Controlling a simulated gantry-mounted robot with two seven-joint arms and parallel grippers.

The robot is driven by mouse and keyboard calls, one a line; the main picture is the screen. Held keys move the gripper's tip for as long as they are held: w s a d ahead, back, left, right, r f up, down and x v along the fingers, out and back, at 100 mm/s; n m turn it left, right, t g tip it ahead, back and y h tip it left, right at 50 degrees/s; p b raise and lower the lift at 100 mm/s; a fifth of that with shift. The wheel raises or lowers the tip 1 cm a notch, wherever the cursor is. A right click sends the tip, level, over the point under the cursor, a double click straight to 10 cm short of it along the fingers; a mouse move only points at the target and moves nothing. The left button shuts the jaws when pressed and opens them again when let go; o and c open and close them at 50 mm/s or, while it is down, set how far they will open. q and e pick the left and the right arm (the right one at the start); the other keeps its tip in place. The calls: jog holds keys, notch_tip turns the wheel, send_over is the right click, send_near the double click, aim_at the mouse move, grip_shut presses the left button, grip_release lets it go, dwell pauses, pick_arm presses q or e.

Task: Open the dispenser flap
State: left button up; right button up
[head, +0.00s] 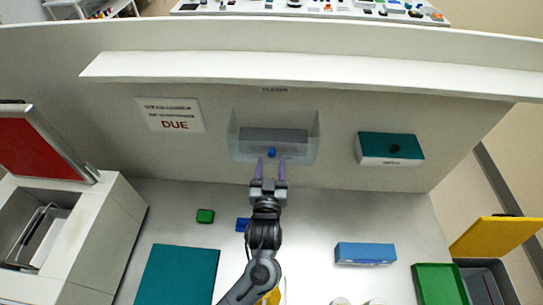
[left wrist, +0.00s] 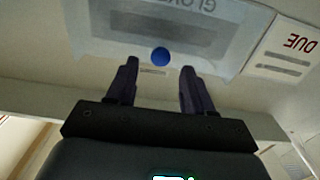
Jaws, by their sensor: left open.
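The dispenser (head: 237,150) is a pale, see-through box on the back wall, with a grey panel, apparently its flap (head: 273,136), across its front. A small blue knob (head: 272,152) sits at the panel's lower edge. In the left wrist view the dispenser (left wrist: 208,25) appears upside down with "GLOVES" lettering, and the blue knob (left wrist: 161,57) shows clearly. My left gripper (head: 270,165) is open and empty just in front of the dispenser. Its fingertips (left wrist: 160,66) point at the knob, one on each side, without visible contact. My right gripper is not in view.
A teal-and-white box (head: 391,162) is on the wall to the right, and a "DUE" sign (head: 169,115) to the left. A green block (head: 205,216), a blue item (head: 242,224), a teal mat (head: 177,275) and a blue box (head: 365,253) lie on the worktop. A white ledge (head: 300,75) runs above.

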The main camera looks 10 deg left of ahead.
aim_at(272, 155)
pick_arm(q)
jog(key=shift+w+a, duration=0.1)
jog(key=shift+w, duration=1.7)
grip_shut()
